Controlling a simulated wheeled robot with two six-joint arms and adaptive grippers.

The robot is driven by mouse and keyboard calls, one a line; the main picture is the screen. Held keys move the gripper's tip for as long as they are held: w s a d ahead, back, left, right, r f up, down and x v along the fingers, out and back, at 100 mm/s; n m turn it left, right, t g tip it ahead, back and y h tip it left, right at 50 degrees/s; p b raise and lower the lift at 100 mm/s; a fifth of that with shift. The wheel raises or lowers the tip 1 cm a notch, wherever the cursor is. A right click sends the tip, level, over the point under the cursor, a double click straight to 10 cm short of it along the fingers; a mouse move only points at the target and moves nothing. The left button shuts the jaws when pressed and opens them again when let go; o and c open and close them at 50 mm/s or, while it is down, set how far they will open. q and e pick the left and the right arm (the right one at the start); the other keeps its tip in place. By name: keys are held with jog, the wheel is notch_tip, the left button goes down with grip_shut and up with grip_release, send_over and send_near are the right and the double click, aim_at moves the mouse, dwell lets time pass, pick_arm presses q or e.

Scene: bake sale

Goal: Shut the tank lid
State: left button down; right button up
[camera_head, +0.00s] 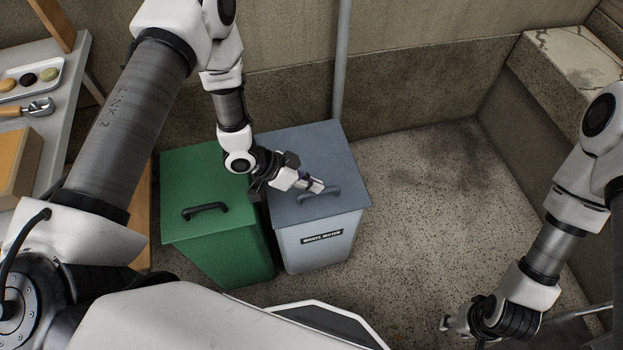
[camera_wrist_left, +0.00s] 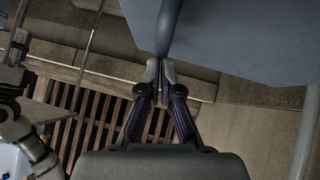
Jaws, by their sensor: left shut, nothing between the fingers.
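The grey tank (camera_head: 320,243) stands on the floor with a dark label reading "waste water". Its grey lid (camera_head: 305,150) looks flat on top, with a bar handle (camera_head: 330,193) near the front edge. My left gripper (camera_head: 320,186) is shut and empty over the lid, right by the handle. In the left wrist view, its fingertips (camera_wrist_left: 160,66) meet just below the bar handle (camera_wrist_left: 168,28), with the lid (camera_wrist_left: 240,35) to the right. Whether the fingertips touch the handle is unclear. My right gripper (camera_head: 446,324) is at the lower right, far from the tank; its fingers are too small to read.
A green bin (camera_head: 215,240) with a black handle stands directly left of the tank. A table (camera_head: 60,130) with a tray and a scoop is at the far left. A vertical pipe (camera_head: 341,60) rises behind the tank. The speckled floor (camera_head: 430,200) to the right is clear.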

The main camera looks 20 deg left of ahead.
pick_arm(q)
jog(key=r+p+v, duration=0.1)
jog(key=v, duration=0.5)
jog(key=w+d+r+p+v, duration=0.1)
jog(key=p+v, duration=0.1)
jog(key=v, duration=0.4)
jog(key=shift+r, duration=0.25)
jog(key=shift+d+p, duration=0.1)
jog(key=shift+p, duration=0.25)
jog(key=s+d+f+n+g+y+p, duration=0.1)
jog(key=s+d+n+p, duration=0.15)
jog(key=s, duration=0.35)
jog(key=s+d+f+n+g+y+p, duration=0.1)
jog(key=s+g+y+p, duration=0.1)
jog(key=s+p, duration=0.3)
jog(key=s+a+f+n+y, duration=0.1)
jog(key=s+a+n+y, duration=0.4)
jog(key=s+a+n, duration=0.2)
jog(key=shift+a+f+g+y+b, duration=0.15)
jog(key=shift+a+g+y+b, duration=0.2)
jog(key=shift+a, duration=0.2)
